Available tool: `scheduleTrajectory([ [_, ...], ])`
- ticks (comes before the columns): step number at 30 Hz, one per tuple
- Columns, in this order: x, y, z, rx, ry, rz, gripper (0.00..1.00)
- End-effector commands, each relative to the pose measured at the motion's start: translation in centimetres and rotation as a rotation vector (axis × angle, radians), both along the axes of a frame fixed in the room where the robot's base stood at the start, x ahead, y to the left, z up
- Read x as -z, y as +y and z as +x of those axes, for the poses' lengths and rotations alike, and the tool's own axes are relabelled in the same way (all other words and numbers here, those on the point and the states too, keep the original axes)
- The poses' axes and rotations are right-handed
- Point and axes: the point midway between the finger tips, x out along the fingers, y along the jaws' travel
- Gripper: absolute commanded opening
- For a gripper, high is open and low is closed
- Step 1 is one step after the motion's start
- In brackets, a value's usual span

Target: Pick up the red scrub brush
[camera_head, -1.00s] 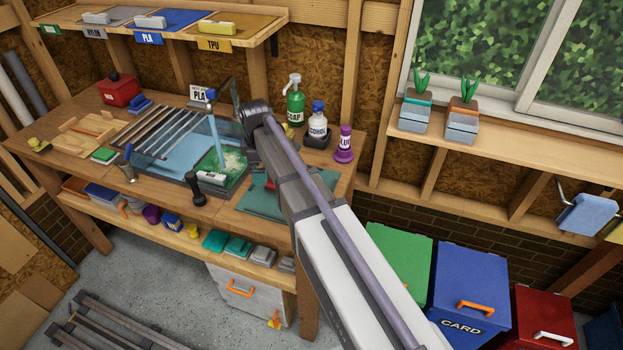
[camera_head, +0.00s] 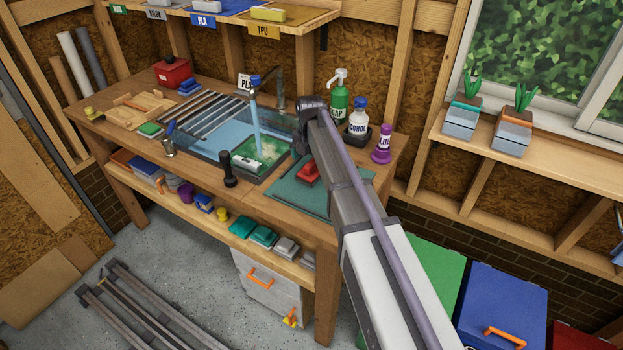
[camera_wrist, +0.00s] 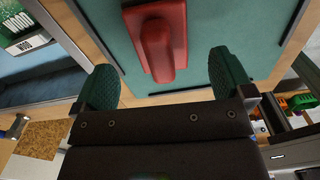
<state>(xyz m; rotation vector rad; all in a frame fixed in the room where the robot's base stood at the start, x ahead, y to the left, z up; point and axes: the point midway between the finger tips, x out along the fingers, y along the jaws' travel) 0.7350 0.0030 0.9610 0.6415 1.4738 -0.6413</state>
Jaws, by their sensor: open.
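The red scrub brush (camera_head: 308,174) lies on the teal mat (camera_head: 288,198) on the bench, to the right of the sink. It shows just left of my arm in the head view. In the wrist view the red brush (camera_wrist: 160,42) lies on the mat (camera_wrist: 245,25), with its handle end pointing towards my gripper. My gripper (camera_wrist: 164,78) is open and empty, its two green fingertips spread to either side of the brush's line.
The sink (camera_head: 195,145) with running water and a green board is left of the mat. A green soap bottle (camera_head: 339,100), an alcohol bottle (camera_head: 358,122) and a purple bottle (camera_head: 382,148) stand behind and right of my arm. A black-handled tool (camera_head: 228,170) stands at the front.

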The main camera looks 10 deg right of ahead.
Motion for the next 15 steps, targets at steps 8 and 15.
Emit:
scheduleTrajectory([
  [8,5.0,-0.3,0.2,0.001,0.000,0.000,0.99],
  [15,4.9,-0.3,0.2,0.001,0.000,0.000,0.99],
])
